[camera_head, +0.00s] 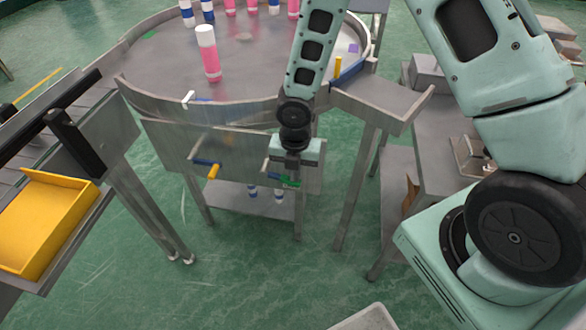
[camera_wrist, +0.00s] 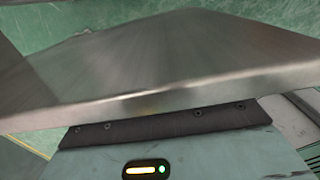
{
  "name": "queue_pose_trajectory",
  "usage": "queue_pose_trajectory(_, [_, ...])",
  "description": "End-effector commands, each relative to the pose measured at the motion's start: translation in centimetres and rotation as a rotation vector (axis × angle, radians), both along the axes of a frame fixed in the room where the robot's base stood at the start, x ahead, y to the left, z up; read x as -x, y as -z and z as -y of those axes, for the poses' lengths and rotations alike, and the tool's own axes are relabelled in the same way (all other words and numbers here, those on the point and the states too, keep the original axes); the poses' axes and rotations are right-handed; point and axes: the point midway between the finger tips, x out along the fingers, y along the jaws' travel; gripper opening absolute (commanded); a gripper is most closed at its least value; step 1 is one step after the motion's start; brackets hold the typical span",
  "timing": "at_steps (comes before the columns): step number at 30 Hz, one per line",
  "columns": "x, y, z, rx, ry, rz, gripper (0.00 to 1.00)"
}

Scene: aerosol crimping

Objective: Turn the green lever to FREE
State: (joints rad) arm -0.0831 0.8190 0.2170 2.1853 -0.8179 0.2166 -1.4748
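The green lever (camera_head: 291,183) shows as a small green piece at the front panel (camera_head: 170,148) of the round steel table. My gripper (camera_head: 288,174) points down right at it and covers much of it, so I cannot tell whether they touch. Its fingers are too small and hidden to tell whether they are open or shut. Any FREE marking is not readable. In the wrist view a bare steel surface (camera_wrist: 180,55) fills the middle, with my gripper's body below it; fingers and lever are out of sight there.
A second lever (camera_head: 209,168), blue with a yellow grip, sits left on the same panel. The round table (camera_head: 255,70) above carries pink and blue cans. A conveyor with a yellow tray (camera_head: 45,225) stands left, and a steel bench (camera_head: 440,150) right.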

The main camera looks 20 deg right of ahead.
Motion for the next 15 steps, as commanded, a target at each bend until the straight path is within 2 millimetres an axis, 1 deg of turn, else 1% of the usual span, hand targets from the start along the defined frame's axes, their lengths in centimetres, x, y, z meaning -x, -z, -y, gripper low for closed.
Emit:
queue_pose_trajectory(1, [0.1, 0.5, 0.1, 0.001, 0.0, -0.002, 0.0])
queue_pose_trajectory(6, [0.2, 1.6, 0.3, 0.002, 0.0, -0.001, 0.0])
queue_pose_trajectory(15, [0.1, 3.1, 0.2, 0.0, 0.0, 0.0, 0.0])
